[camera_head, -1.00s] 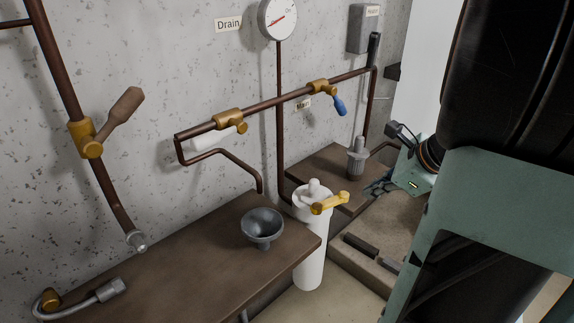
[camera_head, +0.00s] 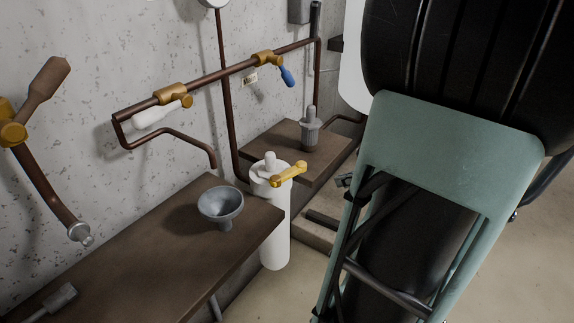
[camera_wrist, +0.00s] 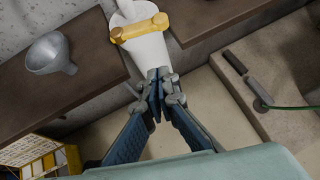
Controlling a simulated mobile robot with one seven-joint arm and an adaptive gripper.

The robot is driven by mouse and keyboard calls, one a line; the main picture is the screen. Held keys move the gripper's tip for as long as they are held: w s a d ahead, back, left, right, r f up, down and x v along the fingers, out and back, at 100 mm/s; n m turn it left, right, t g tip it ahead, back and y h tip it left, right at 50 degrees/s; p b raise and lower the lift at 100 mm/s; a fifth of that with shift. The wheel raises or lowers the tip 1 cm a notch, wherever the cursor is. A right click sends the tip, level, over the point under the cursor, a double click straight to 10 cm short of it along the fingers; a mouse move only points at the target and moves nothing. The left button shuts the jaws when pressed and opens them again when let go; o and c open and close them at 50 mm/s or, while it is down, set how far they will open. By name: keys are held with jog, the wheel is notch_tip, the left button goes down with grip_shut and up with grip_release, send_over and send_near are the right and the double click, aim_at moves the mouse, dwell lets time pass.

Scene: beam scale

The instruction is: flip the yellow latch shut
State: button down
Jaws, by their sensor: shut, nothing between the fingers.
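The yellow latch (camera_head: 288,173) sits on top of a white cylinder (camera_head: 275,225) between two brown shelves in the head view. In the wrist view the yellow latch (camera_wrist: 139,28) lies across the white cylinder (camera_wrist: 150,50) near the top. My gripper (camera_wrist: 160,75) is shut and empty in the wrist view, just in front of the cylinder and below the latch in the picture. I cannot tell whether it touches the cylinder. In the head view my arm hides most of the gripper.
A grey funnel (camera_head: 221,204) stands on the near brown shelf (camera_head: 150,245), left of the cylinder. A grey fitting (camera_head: 310,130) stands on the far shelf (camera_head: 270,145). Copper pipes with white and blue (camera_head: 288,76) handles run along the wall. Bare floor (camera_head: 530,270) shows at right.

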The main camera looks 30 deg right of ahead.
aim_at(291, 173)
jog(key=w+r+b+x, duration=0.2)
jog(key=b+x, duration=0.1)
jog(key=x, duration=0.9)
jog(key=shift+a, duration=0.2)
jog(key=shift+w, duration=0.2)
jog(key=shift+w+d+n+y+p, duration=0.15)
jog(key=shift+w+n+y+p, duration=0.05)
jog(key=shift+n+y+p, duration=0.25)
